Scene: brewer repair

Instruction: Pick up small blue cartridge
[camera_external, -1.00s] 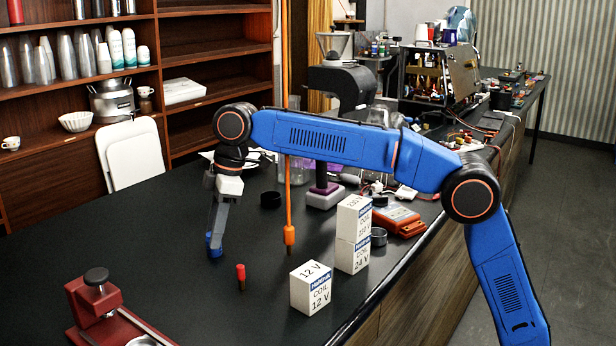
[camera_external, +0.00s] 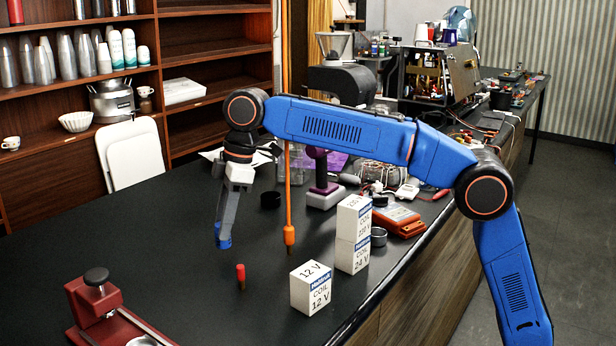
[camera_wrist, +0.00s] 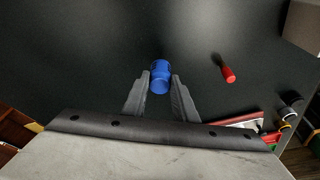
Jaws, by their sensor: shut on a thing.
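The small blue cartridge (camera_wrist: 160,78) is between the two fingers of my gripper (camera_wrist: 160,90) in the wrist view, which is shut on it. In the external view the blue cartridge (camera_external: 224,242) shows at the lower end of my gripper (camera_external: 222,232), which points down and holds it above the dark counter. The fingers hide part of the cartridge there.
A small red cylinder (camera_external: 241,276) stands on the counter (camera_external: 130,230) close by. White coil boxes (camera_external: 313,288) stand to the right. An orange hanging cable (camera_external: 288,200) drops near my gripper. A red press-like device (camera_external: 95,300) is at front left.

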